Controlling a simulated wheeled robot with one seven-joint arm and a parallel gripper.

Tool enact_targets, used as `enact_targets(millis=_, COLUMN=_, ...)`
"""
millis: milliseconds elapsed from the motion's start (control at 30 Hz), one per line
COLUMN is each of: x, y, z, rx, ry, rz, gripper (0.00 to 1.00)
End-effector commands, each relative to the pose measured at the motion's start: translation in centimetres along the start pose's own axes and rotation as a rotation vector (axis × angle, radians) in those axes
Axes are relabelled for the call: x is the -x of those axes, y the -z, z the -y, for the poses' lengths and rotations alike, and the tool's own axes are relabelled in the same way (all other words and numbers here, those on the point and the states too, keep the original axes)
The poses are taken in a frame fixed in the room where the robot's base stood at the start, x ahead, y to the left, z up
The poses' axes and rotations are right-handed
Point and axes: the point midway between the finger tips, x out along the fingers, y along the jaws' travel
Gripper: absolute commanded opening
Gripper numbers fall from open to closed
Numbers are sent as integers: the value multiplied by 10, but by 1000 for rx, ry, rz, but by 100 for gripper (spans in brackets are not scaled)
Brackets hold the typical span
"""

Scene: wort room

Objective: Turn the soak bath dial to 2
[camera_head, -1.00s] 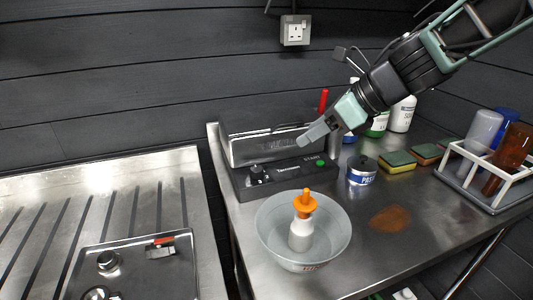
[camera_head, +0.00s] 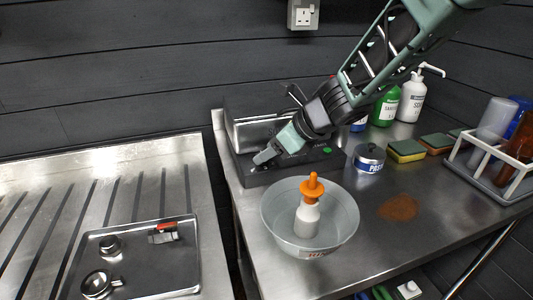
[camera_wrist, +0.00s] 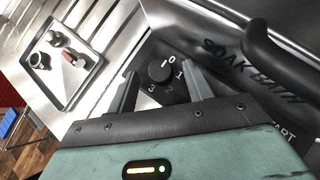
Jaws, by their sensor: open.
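The soak bath (camera_head: 240,133) is a metal basin with a black front panel on the right-hand counter. "SOAK BATH" lettering (camera_wrist: 245,68) shows in the wrist view. The dial (camera_wrist: 159,70) is a round black knob with a white mark pointing toward the 0; numbers 0, 1 and 3 are legible around it. My gripper (camera_wrist: 161,76) is open, its fingers on either side of the dial; I cannot tell whether they touch it. In the head view my gripper (camera_head: 263,158) is at the panel's left end and hides the dial.
A grey bowl (camera_head: 343,222) with an orange-topped bottle (camera_head: 309,216) stands in front of the bath. A labelled tin (camera_head: 369,159), sponges (camera_head: 406,150) and a white rack (camera_head: 496,165) are to the right. A metal tray (camera_head: 142,270) lies on the left-hand drainer.

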Motion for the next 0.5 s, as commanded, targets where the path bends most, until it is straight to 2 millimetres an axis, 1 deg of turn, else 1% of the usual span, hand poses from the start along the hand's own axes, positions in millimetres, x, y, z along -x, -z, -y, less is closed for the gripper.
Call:
enact_targets(millis=33, x=-6, y=0, z=0, rx=1, ry=-1, rz=-1, gripper=51)
enact_targets(millis=133, x=-12, y=0, z=0, rx=-1, ry=0, rz=-1, gripper=51)
enact_targets(millis=467, x=-14, y=0, z=0, rx=0, ry=0, rz=0, gripper=51)
enact_targets(millis=500, x=-14, y=0, z=0, rx=0, ry=0, rz=0, gripper=43)
